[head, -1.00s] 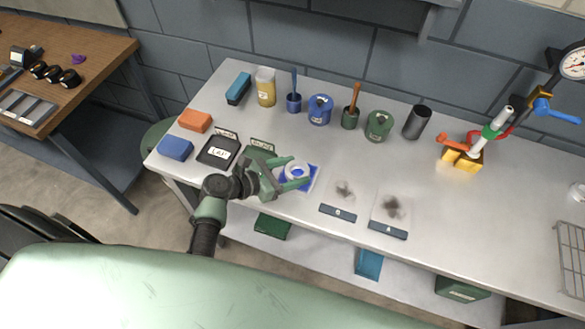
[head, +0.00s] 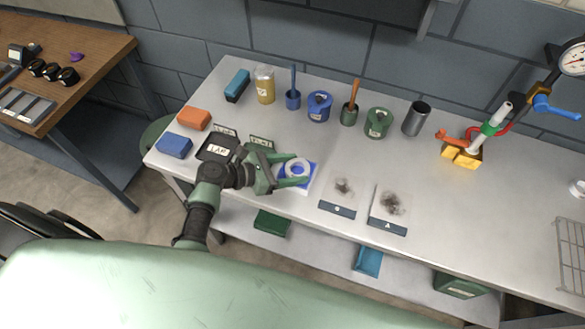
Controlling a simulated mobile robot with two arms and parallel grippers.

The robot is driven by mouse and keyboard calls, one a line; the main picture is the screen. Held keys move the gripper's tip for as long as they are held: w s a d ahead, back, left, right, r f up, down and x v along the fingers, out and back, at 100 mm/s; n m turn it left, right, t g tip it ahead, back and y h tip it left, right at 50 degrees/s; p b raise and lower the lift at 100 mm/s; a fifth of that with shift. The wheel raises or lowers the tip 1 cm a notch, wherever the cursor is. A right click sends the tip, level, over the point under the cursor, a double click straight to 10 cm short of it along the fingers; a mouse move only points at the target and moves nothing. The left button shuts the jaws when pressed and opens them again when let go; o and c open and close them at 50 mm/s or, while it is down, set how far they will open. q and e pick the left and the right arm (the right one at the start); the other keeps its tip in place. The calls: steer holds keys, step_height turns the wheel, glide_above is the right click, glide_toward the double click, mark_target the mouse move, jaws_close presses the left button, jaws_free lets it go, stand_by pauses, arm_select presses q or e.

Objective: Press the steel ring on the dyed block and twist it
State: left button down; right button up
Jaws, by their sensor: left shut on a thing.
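The steel ring (head: 298,161) shows as a pale, whitish ring between the green fingers of my left gripper (head: 292,174). The gripper is shut on it. The dyed block (head: 309,180) is a blue square patch under the ring, partly hidden by the ring and fingers. The ring is at or very close to the block's face; I cannot tell whether they touch. My right gripper is not in view.
A black tray (head: 212,146) and blue (head: 174,145) and orange (head: 193,118) blocks lie left. Two smudged cards (head: 338,210) (head: 387,226) lie right. A blue pot (head: 319,107), a green pot (head: 378,123) and cups stand behind.

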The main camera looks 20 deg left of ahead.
arm_select(q)
steer(key=shift+a, duration=0.1)
step_height(320, 180, up, 2)
steer(key=p, duration=0.3)
steer(key=shift+w+r, duration=0.1)
steer(key=shift+r, duration=2.4)
steer(key=s+a+r+m+g+b, duration=0.1)
steer(key=s+a+r+b, duration=0.2)
steer(key=s+r+b, duration=0.4)
steer(key=s+b, duration=0.2)
steer(key=b, duration=0.5)
steer(key=shift+r+h, duration=0.25)
steer(key=shift+h, duration=0.15)
